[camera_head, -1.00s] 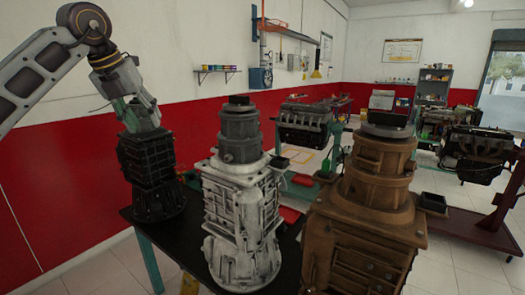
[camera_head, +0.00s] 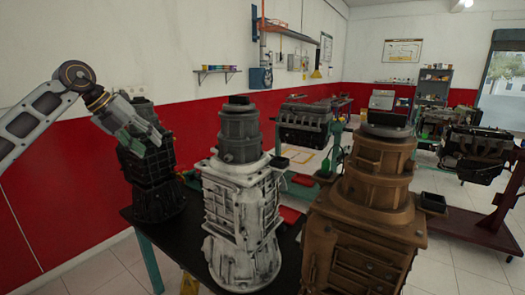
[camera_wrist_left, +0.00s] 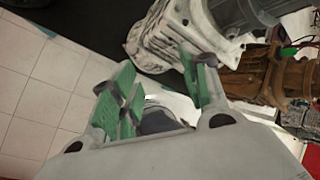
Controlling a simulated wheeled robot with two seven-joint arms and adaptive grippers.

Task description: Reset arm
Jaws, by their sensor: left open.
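My left arm comes in from the left in the head view. My left gripper (camera_head: 143,137) is in front of the upper part of the black gearbox (camera_head: 154,185), which stands upright on the dark table. The gripper's green finger pads show in the left wrist view (camera_wrist_left: 160,95), set apart with nothing between them that I can tell is held. The white gearbox (camera_head: 240,205) stands to the right of the black one, and the brown gearbox (camera_head: 370,215) stands further right and nearer. Whether the gripper touches the black gearbox cannot be told. My right gripper is not in view.
The dark table (camera_head: 180,236) carries the gearboxes close together. An engine (camera_head: 305,120) on a stand is behind them, and another engine (camera_head: 475,150) stands at the right. A red and white wall is behind my left arm. Open tiled floor shows at the lower left.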

